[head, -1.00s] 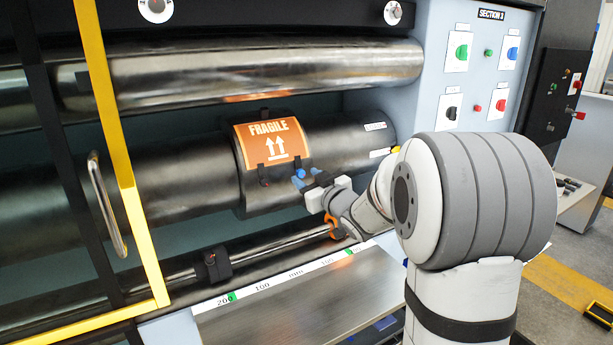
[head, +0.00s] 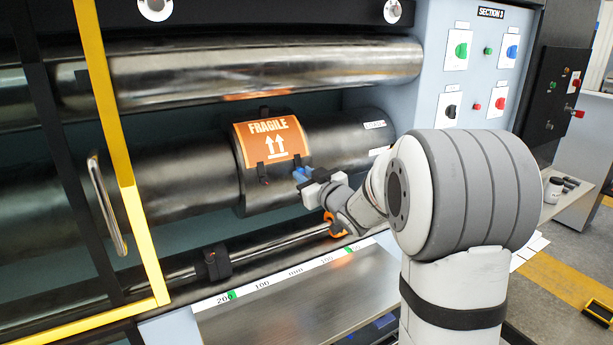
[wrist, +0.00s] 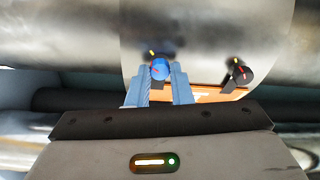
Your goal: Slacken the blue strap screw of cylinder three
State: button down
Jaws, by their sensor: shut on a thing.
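The blue strap screw (wrist: 159,67) shows in the wrist view between the two light-blue fingertips of my gripper (wrist: 160,77). It has a red mark on its face and a yellow mark just above it. My gripper (head: 301,174) is shut on this screw. In the head view the fingers hide the screw at the lower right of the orange FRAGILE print (head: 285,152). A black strap screw (wrist: 239,73), with red and yellow marks, is to the right in the wrist view. The print lies on a dark cylinder (head: 345,143).
A shiny roller (head: 270,72) runs above the cylinder. A thin rail with a black block (head: 214,262) and a numbered scale (head: 295,272) lie below. A yellow frame (head: 118,140) with a handle stands at left. A control panel (head: 470,75) is at right.

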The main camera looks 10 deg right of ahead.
jog(key=shift+f+n+b, duration=0.15)
jog(key=shift+n+b, duration=0.25)
jog(key=shift+b, duration=0.15)
jog(key=shift+n+b, duration=0.3)
jog(key=shift+b, duration=0.05)
jog(key=n+b, duration=0.2)
jog(key=n, duration=0.1)
jog(key=n+b, duration=0.3)
jog(key=n, duration=0.1)
jog(key=shift+d+n+g+y, duration=0.1)
jog(key=shift+n+g+y, duration=0.2)
jog(key=shift+g, duration=0.1)
jog(key=n+b, duration=0.2)
jog(key=n, duration=0.1)
jog(key=shift+n, duration=0.3)
jog(key=n, duration=0.2)
jog(key=n+g+b, duration=0.1)
jog(key=n, duration=0.3)
jog(key=shift+r+n+b, duration=0.25)
jog(key=shift+n+b, duration=0.05)
jog(key=shift+b, duration=0.1)
jog(key=n+b, duration=0.1)
jog(key=n, duration=0.4)
jog(key=shift+g, duration=0.3)
jog(key=shift+n+h, duration=0.3)
jog(key=shift+h, duration=0.1)
